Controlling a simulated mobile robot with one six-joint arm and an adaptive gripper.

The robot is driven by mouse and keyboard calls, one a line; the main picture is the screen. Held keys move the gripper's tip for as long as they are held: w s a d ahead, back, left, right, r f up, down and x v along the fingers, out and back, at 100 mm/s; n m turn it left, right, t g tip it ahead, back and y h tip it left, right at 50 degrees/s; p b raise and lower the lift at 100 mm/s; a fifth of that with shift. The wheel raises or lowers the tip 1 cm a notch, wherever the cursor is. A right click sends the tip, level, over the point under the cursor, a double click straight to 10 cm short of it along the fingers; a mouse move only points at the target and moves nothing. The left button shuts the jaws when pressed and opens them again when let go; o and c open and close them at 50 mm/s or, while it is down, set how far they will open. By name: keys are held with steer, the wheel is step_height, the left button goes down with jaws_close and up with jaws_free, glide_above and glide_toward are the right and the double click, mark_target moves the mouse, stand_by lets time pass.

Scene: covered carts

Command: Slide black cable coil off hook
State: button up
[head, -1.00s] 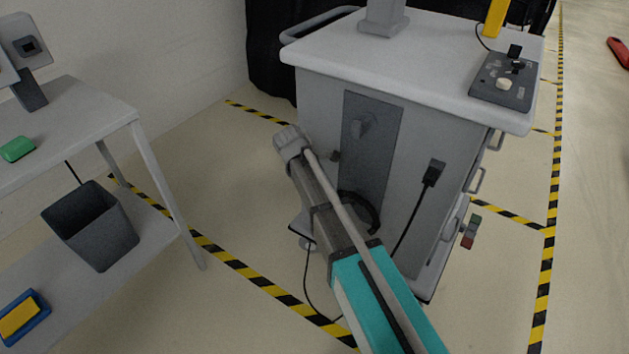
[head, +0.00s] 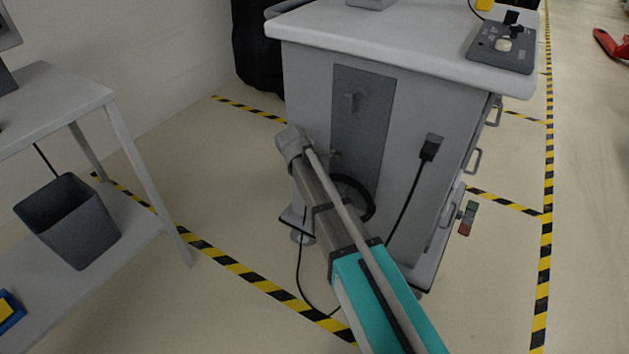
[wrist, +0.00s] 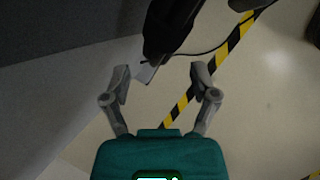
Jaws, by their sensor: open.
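The black cable coil (head: 370,203) hangs low against the dark grey panel (head: 362,130) on the cart's side. My arm hides its left part. In the wrist view, a thick black shape, apparently the coil (wrist: 170,25), lies beyond my gripper (wrist: 159,72). The gripper is open with nothing gripped. A small pale piece shows between the fingertips; its contact with them is unclear.
The grey cart (head: 400,60) has a black plug and cable (head: 430,150) right of the panel. A side table (head: 60,105) with a dark bin (head: 68,220) stands left. A thin cable trails on the floor. Striped floor tape (head: 235,268) runs between table and cart.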

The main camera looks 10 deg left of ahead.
steer(key=shift+b+x, duration=1.6)
steer(key=shift+x, duration=0.5)
jaws_close()
steer(key=shift+r, duration=0.3)
